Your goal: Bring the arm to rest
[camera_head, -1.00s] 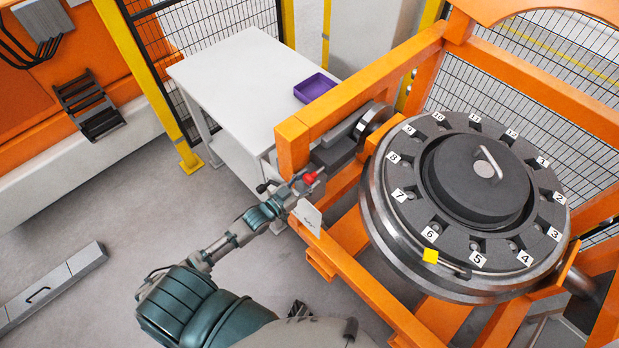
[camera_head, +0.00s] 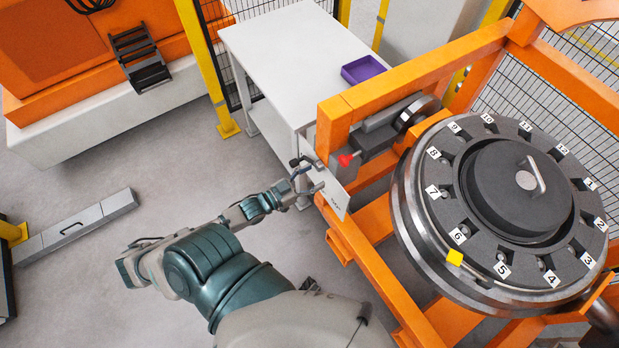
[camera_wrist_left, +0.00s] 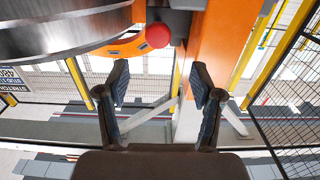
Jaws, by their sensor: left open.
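My left arm reaches up from the bottom of the head view. My left gripper (camera_head: 307,180) is small there, just left of the orange frame's corner. In the left wrist view its two dark fingers (camera_wrist_left: 160,84) stand apart with nothing between them. A red ball knob (camera_head: 346,160) sits on the grey mechanism at the frame, up and right of the gripper, apart from it. The knob also shows in the left wrist view (camera_wrist_left: 157,35), beyond and above the fingertips. My right gripper is not in view.
The orange frame (camera_head: 375,275) carries a large dark wheel with numbered slots (camera_head: 430,225). A white table (camera_head: 270,55) with a purple tray (camera_head: 363,70) stands behind. A yellow post (camera_head: 205,75) and mesh are beyond. Grey floor on the left is open, except for a grey bar (camera_head: 85,225).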

